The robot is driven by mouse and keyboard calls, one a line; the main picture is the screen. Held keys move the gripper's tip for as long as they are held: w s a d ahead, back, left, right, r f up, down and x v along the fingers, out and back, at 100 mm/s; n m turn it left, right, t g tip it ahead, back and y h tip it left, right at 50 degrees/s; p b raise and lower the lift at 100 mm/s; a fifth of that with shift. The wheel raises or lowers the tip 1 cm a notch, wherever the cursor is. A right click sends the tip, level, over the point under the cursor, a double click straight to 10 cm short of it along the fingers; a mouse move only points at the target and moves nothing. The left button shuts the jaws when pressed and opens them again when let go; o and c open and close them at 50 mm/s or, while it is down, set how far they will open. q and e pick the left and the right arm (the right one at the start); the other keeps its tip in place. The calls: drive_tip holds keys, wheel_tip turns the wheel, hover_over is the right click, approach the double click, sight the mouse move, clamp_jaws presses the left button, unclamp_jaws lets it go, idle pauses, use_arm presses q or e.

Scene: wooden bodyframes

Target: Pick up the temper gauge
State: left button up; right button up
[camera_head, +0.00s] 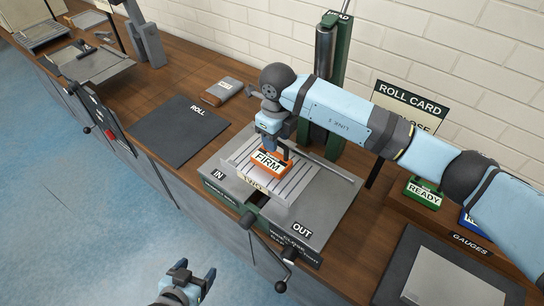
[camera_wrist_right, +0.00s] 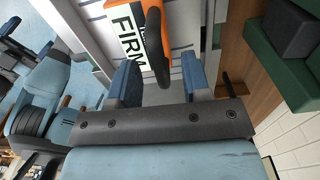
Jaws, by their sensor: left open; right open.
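An orange gauge labelled FIRM (camera_head: 268,163), with a dark loop handle, stands on the slatted metal bed of a press (camera_head: 318,205). It also shows in the right wrist view (camera_wrist_right: 128,30). My right gripper (camera_head: 276,143) is over it, fingers pointing down. In the right wrist view its two blue fingers (camera_wrist_right: 158,80) are apart, with the dark handle between them or just beyond the tips; I cannot tell whether they touch. A green gauge labelled READY (camera_head: 423,194) stands in the GAUGES holder (camera_head: 470,240). My left gripper (camera_head: 196,275) is open and empty in front of the bench.
A blue gauge (camera_head: 468,222) is partly hidden by my right arm. A dark green column (camera_head: 322,85) rises behind the press. A dark ROLL mat (camera_head: 180,130) lies left, with a brown-and-grey block (camera_head: 222,91) behind it. Crank handles (camera_head: 284,270) stick out in front.

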drive_tip(key=shift+f, duration=0.8)
clamp_jaws()
drive_tip(key=shift+r, duration=0.2)
